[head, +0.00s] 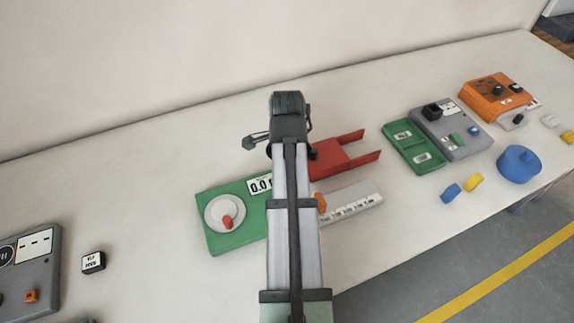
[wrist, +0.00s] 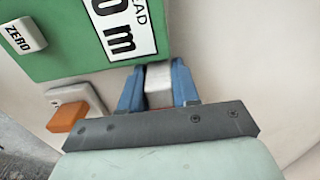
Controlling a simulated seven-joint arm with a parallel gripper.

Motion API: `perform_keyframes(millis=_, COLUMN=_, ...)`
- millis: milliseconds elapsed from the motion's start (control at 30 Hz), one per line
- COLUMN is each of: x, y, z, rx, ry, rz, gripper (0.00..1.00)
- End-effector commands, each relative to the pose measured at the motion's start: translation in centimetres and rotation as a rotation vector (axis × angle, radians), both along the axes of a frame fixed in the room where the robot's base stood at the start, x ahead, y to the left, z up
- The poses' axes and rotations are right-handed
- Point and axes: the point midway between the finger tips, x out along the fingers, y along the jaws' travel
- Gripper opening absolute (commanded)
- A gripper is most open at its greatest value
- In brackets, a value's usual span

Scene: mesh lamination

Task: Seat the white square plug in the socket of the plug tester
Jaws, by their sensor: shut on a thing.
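My gripper (wrist: 157,72) shows in the wrist view with its blue fingers on both sides of a white square block, the plug (wrist: 158,86). The fingers are shut on it. It is close to the edge of a green device with a display; I cannot tell its height above the table. In the head view my arm hides the fingers and the plug.
The green device (head: 222,238) has a white dial with a red knob. A white marked strip (head: 350,203) with an orange block (head: 320,203), a red fork-shaped piece (head: 343,158), an orange box (head: 492,92) and a blue round object (head: 519,165) stand rightward. The back of the table is clear.

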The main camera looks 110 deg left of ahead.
Motion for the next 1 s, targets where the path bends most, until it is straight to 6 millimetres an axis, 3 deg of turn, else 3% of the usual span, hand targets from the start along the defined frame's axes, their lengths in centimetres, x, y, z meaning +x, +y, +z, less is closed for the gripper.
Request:
perform_keyframes(millis=367, x=-0.01, y=0.01, z=-0.34, rx=0.000, ry=0.000, rz=0.000, gripper=0.00)
perform_keyframes(millis=400, x=-0.01, y=0.03, z=-0.30, rx=0.001, ry=0.001, rz=0.000, gripper=0.34)
perform_keyframes(millis=633, x=-0.01, y=0.02, z=-0.28, rx=0.000, ry=0.000, rz=0.000, gripper=0.56)
perform_keyframes(millis=1000, x=-0.02, y=0.04, z=0.31, rx=0.001, ry=0.001, rz=0.000, gripper=0.56)
